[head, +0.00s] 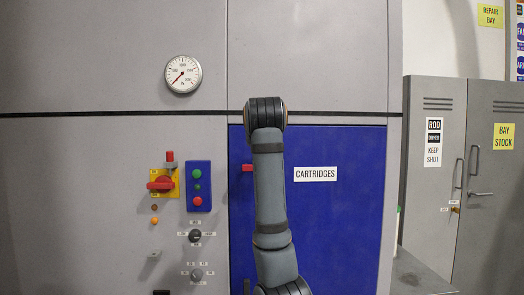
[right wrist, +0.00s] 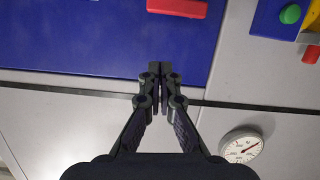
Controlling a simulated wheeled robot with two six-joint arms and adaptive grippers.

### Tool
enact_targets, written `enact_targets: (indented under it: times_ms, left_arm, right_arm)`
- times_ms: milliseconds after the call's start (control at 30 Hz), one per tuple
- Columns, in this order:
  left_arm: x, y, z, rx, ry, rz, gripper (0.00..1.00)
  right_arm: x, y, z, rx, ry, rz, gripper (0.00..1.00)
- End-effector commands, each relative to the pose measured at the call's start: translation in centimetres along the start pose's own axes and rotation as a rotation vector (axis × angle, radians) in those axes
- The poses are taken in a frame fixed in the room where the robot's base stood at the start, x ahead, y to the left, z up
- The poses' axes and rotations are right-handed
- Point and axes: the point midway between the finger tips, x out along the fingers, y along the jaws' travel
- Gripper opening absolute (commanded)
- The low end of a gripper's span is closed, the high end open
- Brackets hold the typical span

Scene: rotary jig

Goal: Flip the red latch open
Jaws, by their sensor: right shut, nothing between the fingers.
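The red latch (head: 247,168) is a short horizontal bar at the left edge of the blue door (head: 340,225), partly beside my arm in the head view. It also shows at the top of the right wrist view (right wrist: 177,8), where its upper edge is near the frame border. My right gripper (right wrist: 160,70) is shut and empty, its tips over the blue door near its edge and apart from the latch in the picture. In the head view my right arm hides the gripper. My left gripper is in neither view.
Left of the door are a blue button box (head: 198,186), a red rotary switch (head: 160,183) on a yellow plate, and black knobs (head: 195,236). A gauge (head: 183,74) sits above. Grey lockers (head: 435,170) stand at the right.

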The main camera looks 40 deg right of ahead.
Motion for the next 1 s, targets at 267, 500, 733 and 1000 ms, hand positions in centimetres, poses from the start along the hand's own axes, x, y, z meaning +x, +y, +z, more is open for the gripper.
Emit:
enact_targets:
  times_ms: [267,500,733,1000]
  left_arm:
    - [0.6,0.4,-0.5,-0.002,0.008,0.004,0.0]
    - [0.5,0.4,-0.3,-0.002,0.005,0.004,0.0]
    - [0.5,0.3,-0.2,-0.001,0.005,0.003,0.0]
    - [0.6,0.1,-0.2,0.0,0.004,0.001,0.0]
  right_arm:
    - [-2.5,0.1,0.0,-0.001,0.001,0.0,0.0]
    - [-2.6,0.1,-0.1,-0.001,0.001,0.0,0.0]
    - [-2.6,0.1,-0.1,-0.001,0.001,0.0,0.0]
    - [0.6,-3.2,5.7,-0.074,-0.057,-0.029,0.0]
